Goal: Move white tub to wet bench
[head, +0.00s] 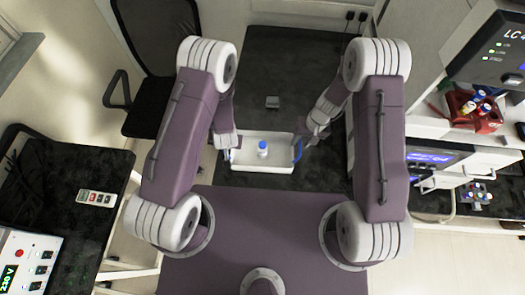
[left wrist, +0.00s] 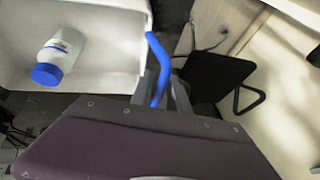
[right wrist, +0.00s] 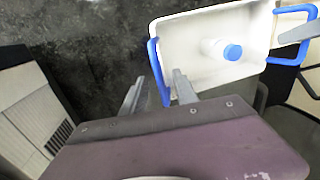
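The white tub (head: 245,158) has blue handles at its two ends and sits over the dark surface in front of me. My left gripper (head: 228,148) is at the tub's left handle (left wrist: 158,70). I cannot tell whether the tub is lifted.
A small grey object (head: 272,102) lies on the dark bench (head: 290,60) behind the tub. A black chair (head: 155,40) is at the back left. Another dark bench (head: 60,170) is at left. Instruments and a red rack (head: 475,112) stand on the right.

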